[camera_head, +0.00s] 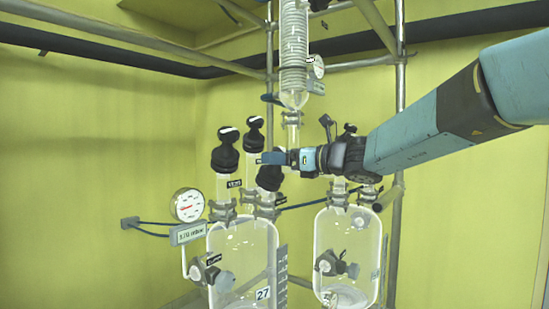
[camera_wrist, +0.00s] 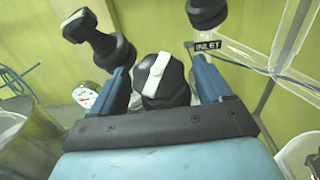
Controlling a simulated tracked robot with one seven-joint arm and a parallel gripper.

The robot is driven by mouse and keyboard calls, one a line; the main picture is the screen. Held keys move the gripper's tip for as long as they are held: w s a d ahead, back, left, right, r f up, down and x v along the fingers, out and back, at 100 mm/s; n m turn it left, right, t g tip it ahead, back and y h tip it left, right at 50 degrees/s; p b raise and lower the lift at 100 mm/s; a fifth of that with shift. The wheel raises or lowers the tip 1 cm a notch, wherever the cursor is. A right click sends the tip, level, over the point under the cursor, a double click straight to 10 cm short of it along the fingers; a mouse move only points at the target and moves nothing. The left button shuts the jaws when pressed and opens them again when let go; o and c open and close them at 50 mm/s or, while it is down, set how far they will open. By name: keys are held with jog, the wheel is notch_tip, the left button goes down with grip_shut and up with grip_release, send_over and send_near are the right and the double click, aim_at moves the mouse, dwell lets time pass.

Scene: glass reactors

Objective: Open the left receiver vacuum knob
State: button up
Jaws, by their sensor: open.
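The left receiver (camera_head: 243,255) is a clear glass vessel with label 27. Several black knobs with white bars on top stand above it on glass necks. My gripper (camera_head: 274,158) is among these knobs, over the front right one (camera_head: 269,179). In the wrist view, a black ribbed knob (camera_wrist: 165,90) with a white bar lies between the two blue fingers of my gripper (camera_wrist: 160,72). The fingers are open, with gaps on both sides. The bar runs nearly along the picture's vertical, slightly tilted. I cannot read a vacuum label on this knob.
Two taller knobs (camera_head: 226,152) (camera_head: 254,135) stand close left of my gripper. An INLET label (camera_wrist: 208,45) is beside the right finger. A round gauge (camera_head: 187,205), a second receiver (camera_head: 347,255), a coiled condenser (camera_head: 294,45) and metal poles (camera_head: 399,90) surround the space.

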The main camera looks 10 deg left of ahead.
jog(key=shift+x, duration=1.2)
jog(key=shift+d, duration=0.1)
jog(key=c, duration=1)
jog(key=shift+o, duration=0.2)
jog(key=shift+n, duration=0.3)
jog(key=n+g, duration=0.4)
jog(key=g, duration=0.1)
jog(key=shift+s+n+y, duration=0.2)
jog(key=shift+n+y, duration=0.1)
jog(key=n+g, duration=0.2)
jog(key=n+g+h, duration=0.1)
jog(key=n+g, duration=0.1)
jog(key=n+g+h, duration=0.1)
jog(key=n+g, duration=0.1)
jog(key=shift+s+f+n+g, duration=0.15)
jog(key=shift+s+n+g, duration=0.15)
jog(key=shift+s+n, duration=0.1)
jog(key=n+g+h, duration=0.2)
jog(key=n, duration=0.1)
jog(key=n+g+h, duration=0.1)
jog(key=n+h, duration=0.1)
jog(key=shift+s+d+f, duration=0.1)
jog(key=shift+s+f, duration=0.05)
jog(key=shift+s, duration=0.1)
jog(key=shift+s+d+f+n+g+h, duration=0.15)
jog(key=shift+n+g+h, duration=0.3)
jog(key=shift+n+h, duration=0.55)
jog(key=shift+s+d+f+n+g+h, duration=0.1)
jog(key=shift+n+g+h, duration=0.35)
jog(key=shift+n+h, duration=0.5)
